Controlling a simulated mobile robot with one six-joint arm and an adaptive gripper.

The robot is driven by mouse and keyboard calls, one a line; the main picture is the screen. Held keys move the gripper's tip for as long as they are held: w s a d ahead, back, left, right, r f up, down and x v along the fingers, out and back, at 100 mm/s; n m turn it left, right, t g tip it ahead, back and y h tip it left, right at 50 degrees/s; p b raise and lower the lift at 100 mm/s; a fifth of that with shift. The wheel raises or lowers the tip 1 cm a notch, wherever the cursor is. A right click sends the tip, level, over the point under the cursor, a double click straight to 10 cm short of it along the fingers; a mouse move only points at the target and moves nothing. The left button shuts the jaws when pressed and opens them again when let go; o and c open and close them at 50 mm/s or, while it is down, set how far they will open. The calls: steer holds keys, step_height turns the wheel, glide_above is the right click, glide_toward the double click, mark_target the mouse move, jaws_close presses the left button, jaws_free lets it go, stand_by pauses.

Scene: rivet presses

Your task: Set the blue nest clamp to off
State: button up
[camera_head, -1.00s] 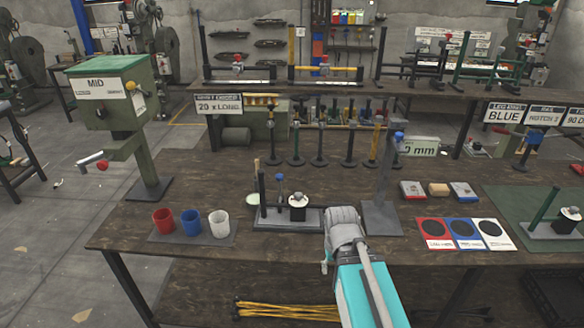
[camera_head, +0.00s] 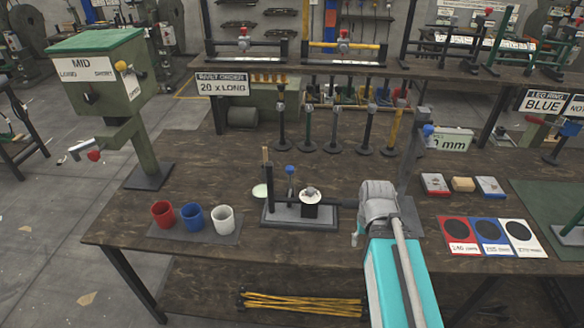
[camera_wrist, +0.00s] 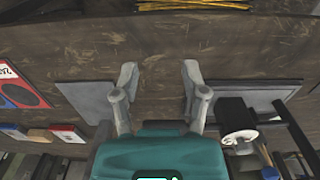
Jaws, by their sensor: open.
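A small fixture with a grey base plate (camera_head: 285,219) stands mid-bench in the head view. It carries a dark post, a black block with a white disc on top (camera_head: 310,193), and a blue-knobbed upright (camera_head: 290,170) at its back, apparently the blue clamp. Its on or off setting cannot be told. My gripper (camera_head: 375,205) is to the right of the fixture; its fingertips are mostly hidden there. In the wrist view my gripper (camera_wrist: 160,74) is open and empty over bare bench. The fixture's base plate (camera_wrist: 256,99) lies to the right of the fingers, with a blue bit (camera_wrist: 268,172) low down.
Red (camera_head: 163,214), blue (camera_head: 192,217) and white (camera_head: 223,219) cups stand left of the fixture. A grey stand with a blue knob (camera_head: 428,130) rises behind my gripper. Coloured cards (camera_head: 490,236) lie to the right. A green press (camera_head: 105,80) stands at the left.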

steer(key=o, duration=0.3)
steer(key=w+a+m+y+b, duration=0.3)
steer(key=w+m+y+b, duration=0.1)
steer(key=w+m, duration=0.1)
steer(key=w+a+m+t+y+b, duration=0.1)
steer(key=w+a+m+y+b, duration=0.2)
steer(key=w+a+m+y, duration=0.1)
steer(key=w+a+m+t+y+b, duration=0.1)
steer(key=w+a+m+y+b, duration=0.2)
steer(key=w+m, duration=0.4)
steer(key=shift+w+a+f+y+b, duration=0.3)
steer(key=shift+w+y+b, duration=0.2)
steer(key=shift+y+b, duration=0.4)
steer(key=w+r+m+y+b, duration=0.1)
steer(key=w+m, duration=0.1)
steer(key=w+d+r+m+t+y+b, duration=0.1)
steer(key=r+m+y, duration=0.1)
steer(key=w+r+m+t+y+b, duration=0.1)
steer(key=w+m, duration=0.1)
steer(key=shift+w+d+r+m+y, duration=0.15)
steer(key=shift+w+m+y, duration=0.2)
steer(key=shift+m+y, duration=0.05)
